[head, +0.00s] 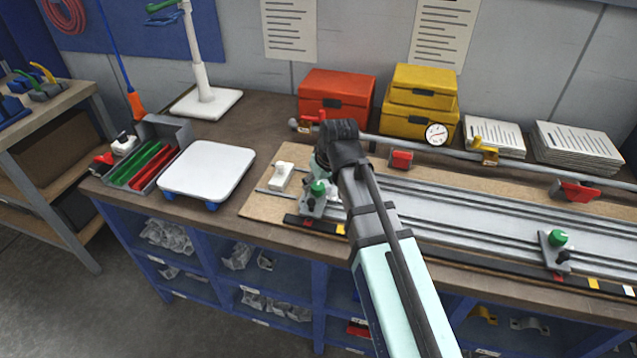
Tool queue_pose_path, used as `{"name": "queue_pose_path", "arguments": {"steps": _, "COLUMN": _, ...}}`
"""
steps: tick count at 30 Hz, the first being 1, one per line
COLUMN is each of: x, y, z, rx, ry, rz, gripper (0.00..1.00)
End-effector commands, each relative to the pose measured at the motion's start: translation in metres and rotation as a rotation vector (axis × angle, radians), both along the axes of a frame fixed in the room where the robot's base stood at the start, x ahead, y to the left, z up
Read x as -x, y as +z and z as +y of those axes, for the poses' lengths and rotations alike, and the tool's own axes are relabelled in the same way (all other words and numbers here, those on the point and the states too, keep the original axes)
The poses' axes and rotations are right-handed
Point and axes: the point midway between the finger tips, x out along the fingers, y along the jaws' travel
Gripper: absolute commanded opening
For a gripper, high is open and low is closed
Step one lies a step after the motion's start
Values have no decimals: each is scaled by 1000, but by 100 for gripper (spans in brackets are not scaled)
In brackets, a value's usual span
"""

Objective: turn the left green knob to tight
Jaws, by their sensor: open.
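The left green knob (318,187) sits on a grey clamp block (313,205) at the left end of the metal rail fixture (420,200). My gripper (320,172) is just above and behind this knob, largely hidden by my own wrist and arm. Its jaws are open, but the fingers do not show clearly. I cannot tell whether they touch the knob. The right green knob (558,237) sits on a similar block at the right, away from my gripper. Any tightness marking on the left knob is too small to read.
A white scale (207,168) and a grey tray of green and red parts (150,155) stand left. Red (337,97) and yellow boxes (420,100), a gauge (436,134) and a grey pipe (400,143) lie behind. A small white block (282,176) is beside the left clamp.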

Motion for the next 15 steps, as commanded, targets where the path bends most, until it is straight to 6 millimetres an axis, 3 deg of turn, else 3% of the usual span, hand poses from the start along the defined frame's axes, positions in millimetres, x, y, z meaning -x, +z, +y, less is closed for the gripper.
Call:
{"name": "queue_pose_path", "arguments": {"steps": 6, "x": -5, "y": -13, "z": 3, "rx": 0, "ry": 0, "rz": 0, "gripper": 67}}
{"name": "queue_pose_path", "arguments": {"steps": 15, "x": -5, "y": -15, "z": 3, "rx": 0, "ry": 0, "rz": -1, "gripper": 67}}
